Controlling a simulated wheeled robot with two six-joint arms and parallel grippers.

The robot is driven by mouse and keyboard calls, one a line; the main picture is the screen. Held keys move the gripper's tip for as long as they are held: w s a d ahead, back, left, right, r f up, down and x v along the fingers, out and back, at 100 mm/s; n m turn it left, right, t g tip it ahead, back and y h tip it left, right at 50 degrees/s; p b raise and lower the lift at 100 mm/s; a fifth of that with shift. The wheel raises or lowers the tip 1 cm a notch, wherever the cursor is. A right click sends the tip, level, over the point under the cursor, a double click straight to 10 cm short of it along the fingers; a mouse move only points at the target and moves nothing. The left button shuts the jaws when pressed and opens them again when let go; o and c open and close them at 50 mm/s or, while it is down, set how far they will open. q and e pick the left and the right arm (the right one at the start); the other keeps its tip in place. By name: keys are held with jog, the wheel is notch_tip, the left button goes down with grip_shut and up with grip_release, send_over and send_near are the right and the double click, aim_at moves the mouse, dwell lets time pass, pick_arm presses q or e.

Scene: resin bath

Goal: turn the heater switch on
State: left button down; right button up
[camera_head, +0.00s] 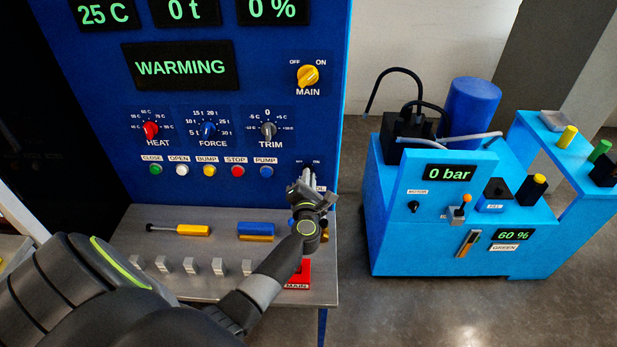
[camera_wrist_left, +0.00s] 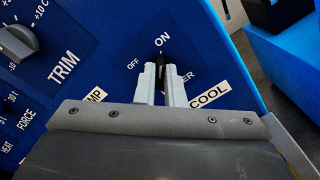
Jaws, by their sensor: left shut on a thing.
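The heater switch (camera_wrist_left: 161,61) is a small black knob on the blue panel, between the words OFF and ON in the left wrist view. Its label is partly covered, with only "ER" readable. My left gripper (camera_wrist_left: 161,84) is shut on this knob, one grey finger on each side. The knob's visible tip points up, towards ON, though the fingers hide the rest. In the head view my left gripper (camera_head: 303,180) reaches the panel's lower right corner and covers the switch. My right gripper is not in view.
The panel display (camera_head: 187,67) reads WARMING. The yellow main switch (camera_head: 307,76) sits above, with the trim dial (camera_head: 268,131) and blue pump button (camera_head: 266,171) to the left. A grey shelf (camera_head: 130,238) lies below. A light-blue pump unit (camera_head: 400,250) stands to the right.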

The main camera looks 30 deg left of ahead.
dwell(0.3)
pick_arm(q)
jog(key=c, duration=1.5)
grip_release()
jog(key=v, duration=1.7)
jog(key=shift+s+d, duration=0.15)
jog(key=shift+d, duration=0.05)
